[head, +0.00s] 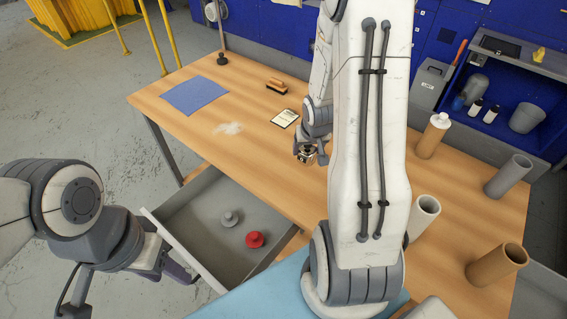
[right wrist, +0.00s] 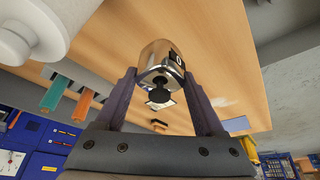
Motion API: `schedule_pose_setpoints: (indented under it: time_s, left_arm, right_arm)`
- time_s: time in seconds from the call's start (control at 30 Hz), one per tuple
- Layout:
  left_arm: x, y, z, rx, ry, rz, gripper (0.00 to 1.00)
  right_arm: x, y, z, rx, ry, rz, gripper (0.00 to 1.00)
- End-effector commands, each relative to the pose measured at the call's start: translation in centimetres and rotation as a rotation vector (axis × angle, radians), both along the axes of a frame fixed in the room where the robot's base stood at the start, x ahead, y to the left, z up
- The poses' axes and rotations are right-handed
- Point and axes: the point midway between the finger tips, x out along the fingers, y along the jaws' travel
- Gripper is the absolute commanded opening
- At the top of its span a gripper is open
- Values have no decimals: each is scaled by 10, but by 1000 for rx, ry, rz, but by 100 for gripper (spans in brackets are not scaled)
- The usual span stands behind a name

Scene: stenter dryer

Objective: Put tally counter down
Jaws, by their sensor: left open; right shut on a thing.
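The tally counter (right wrist: 158,58) is a shiny metal piece with a dark knob and a small digit window. My right gripper (right wrist: 158,78) is shut on it, with one finger on each side. In the head view the counter (head: 305,155) shows small below my right gripper (head: 307,147), over the wooden table (head: 250,95). I cannot tell whether it touches the table top. My left gripper (head: 180,270) is open and empty, left of the open drawer, and partly hidden by its own arm.
The open drawer (head: 190,215) holds a grey knobbed piece (head: 230,219) and a red one (head: 255,240). A blue cloth (head: 194,95), a brush (head: 277,86) and a card (head: 285,118) lie on the table. Several tubes (head: 508,175) stand at the right. My right arm hides the table's middle.

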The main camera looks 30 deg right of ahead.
Motion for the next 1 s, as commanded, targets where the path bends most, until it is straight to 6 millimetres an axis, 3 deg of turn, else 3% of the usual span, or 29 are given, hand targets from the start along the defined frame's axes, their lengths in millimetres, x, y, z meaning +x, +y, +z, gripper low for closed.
schedule_pose_setpoints:
  time_s: [0.27,0.53,0.7,0.9,1.0]
  left_arm:
    - [0,0,-57,1,1,-3,50]
    - [0,0,-60,0,0,-2,50]
    - [0,0,-62,0,0,-2,50]
    - [0,0,-83,0,0,-2,50]
    - [0,0,-87,0,0,-2,50]
  right_arm:
    - [49,5,-38,-2,-5,4,10]
    - [101,11,-61,0,-1,1,10]
    - [111,12,-70,1,0,-2,10]
    - [111,12,-103,0,1,-2,10]
    - [111,12,-109,1,-1,-3,10]
